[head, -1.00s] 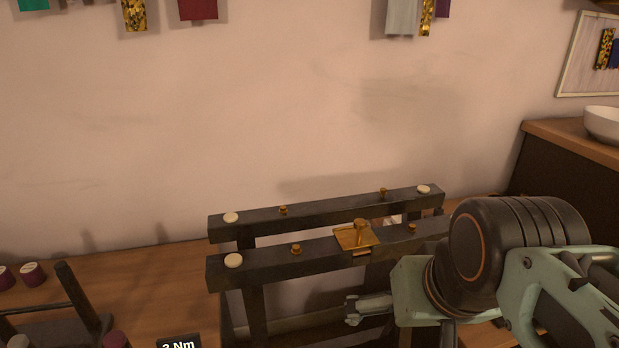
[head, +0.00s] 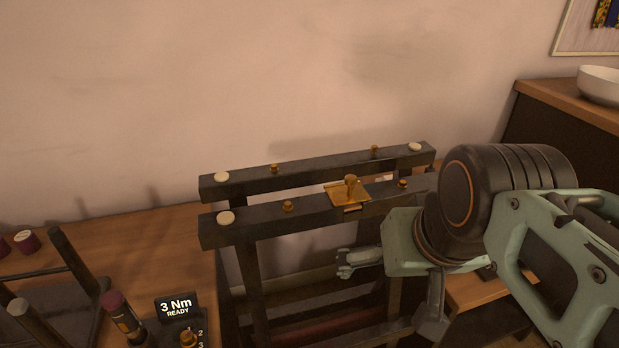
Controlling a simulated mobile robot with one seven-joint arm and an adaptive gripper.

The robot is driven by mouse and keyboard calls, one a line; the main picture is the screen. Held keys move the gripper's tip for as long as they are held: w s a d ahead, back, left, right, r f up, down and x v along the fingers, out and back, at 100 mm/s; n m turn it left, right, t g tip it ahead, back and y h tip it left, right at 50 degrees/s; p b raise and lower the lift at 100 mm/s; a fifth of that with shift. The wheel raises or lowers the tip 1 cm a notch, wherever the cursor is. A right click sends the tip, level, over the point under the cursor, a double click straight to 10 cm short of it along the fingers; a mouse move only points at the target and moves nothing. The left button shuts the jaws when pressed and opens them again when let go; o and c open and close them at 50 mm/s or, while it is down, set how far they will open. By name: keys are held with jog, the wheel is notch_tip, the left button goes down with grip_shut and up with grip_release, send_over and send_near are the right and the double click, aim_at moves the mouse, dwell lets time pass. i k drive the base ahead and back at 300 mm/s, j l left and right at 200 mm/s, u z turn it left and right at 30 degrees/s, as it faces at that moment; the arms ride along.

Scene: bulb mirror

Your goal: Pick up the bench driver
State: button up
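What looks like the bench driver (head: 124,318) is a dark handle with a maroon cap and a yellowish band, at the lower left. It leans a little beside a black display (head: 177,306) reading "3 Nm READY". Its lower end is cut off by the picture's edge. My gripper (head: 388,297) is at the right, in front of the dark frame, well apart from the driver. Its two fingers are spread wide, and no object shows between them.
A dark two-beam frame (head: 222,237) with brass pegs, white discs and a brass plate (head: 348,193) stands between my gripper and the wall. A dark rack (head: 78,272) stands left of the driver. A wooden counter with a white bowl (head: 598,84) is at the right.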

aim_at(119, 311)
jog(key=k+j+u, duration=0.1)
jog(key=u, duration=0.4)
jog(key=j+u, duration=0.2)
jog(key=u, duration=0.3)
jog(key=j+u, duration=0.25)
jog(key=u, duration=0.25)
jog(key=k, duration=0.05)
